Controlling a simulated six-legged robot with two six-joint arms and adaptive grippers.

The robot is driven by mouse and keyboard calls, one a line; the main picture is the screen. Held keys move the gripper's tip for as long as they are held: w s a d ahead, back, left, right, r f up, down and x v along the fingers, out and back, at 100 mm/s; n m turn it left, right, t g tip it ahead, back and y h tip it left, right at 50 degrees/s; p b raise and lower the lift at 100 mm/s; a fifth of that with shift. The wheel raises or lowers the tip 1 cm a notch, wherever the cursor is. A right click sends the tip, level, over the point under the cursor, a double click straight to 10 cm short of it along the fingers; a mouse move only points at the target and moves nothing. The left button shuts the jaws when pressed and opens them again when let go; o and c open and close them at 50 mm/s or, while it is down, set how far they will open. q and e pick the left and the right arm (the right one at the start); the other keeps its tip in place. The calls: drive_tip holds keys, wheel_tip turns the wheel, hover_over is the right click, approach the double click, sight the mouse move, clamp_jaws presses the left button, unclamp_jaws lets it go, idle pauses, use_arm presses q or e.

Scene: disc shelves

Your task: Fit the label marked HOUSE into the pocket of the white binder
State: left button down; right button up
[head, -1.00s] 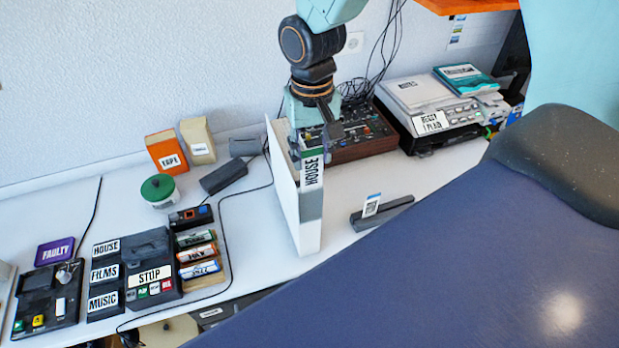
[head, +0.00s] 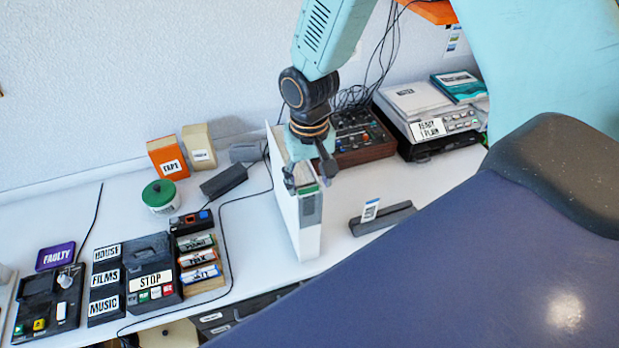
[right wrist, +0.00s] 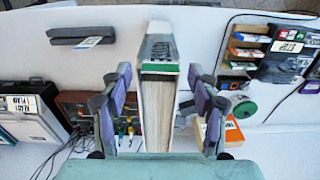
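The white binder (head: 283,195) stands upright on the white desk, spine toward me. Its spine carries a grey pocket (head: 314,210). The HOUSE label's green end (head: 308,190) shows at the pocket's top; the rest appears to be down in the pocket, its lettering not readable in the head view. In the right wrist view the label's green end (right wrist: 160,67) and foreshortened dark lettering show on the spine. My right gripper (head: 303,183) is open over the binder's top, fingers on either side with gaps to the label in the right wrist view. My left gripper is not in view.
A dark slotted holder (head: 392,218) with a white-and-blue card (head: 370,210) stands right of the binder. A mixer panel (head: 362,135) and cables are behind. Left are a black charger block (head: 223,180), a green-lidded tub (head: 159,193) and label trays (head: 106,280).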

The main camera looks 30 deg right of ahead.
drive_tip(key=shift+w+d, duration=0.15)
drive_tip(key=shift+d, duration=0.1)
drive_tip(key=shift+r, duration=0.25)
wheel_tip(320, 180, up, 11)
drive_tip(key=b, duration=0.1)
drive_tip(key=s+a+f, duration=0.1)
drive_tip(key=s+f, duration=0.2)
drive_tip(key=f, duration=0.3)
drive_tip(key=s+a+f+n, duration=0.1)
drive_tip(key=s+a+f, duration=0.15)
drive_tip(key=f, duration=0.35)
drive_tip(key=s+f, duration=0.4)
drive_tip(key=f, duration=0.2)
drive_tip(key=s+f, duration=0.4)
drive_tip(key=s, duration=0.3)
drive_tip(key=s+f+n, duration=0.1)
drive_tip(key=s+f, duration=0.4)
drive_tip(key=s, duration=0.3)
drive_tip(key=shift+s+a+f, duration=0.15)
drive_tip(key=shift+s+a, duration=0.15)
drive_tip(key=shift+w, duration=0.1)
drive_tip(key=shift+f+b, duration=0.1)
drive_tip(key=shift+b, duration=0.2)
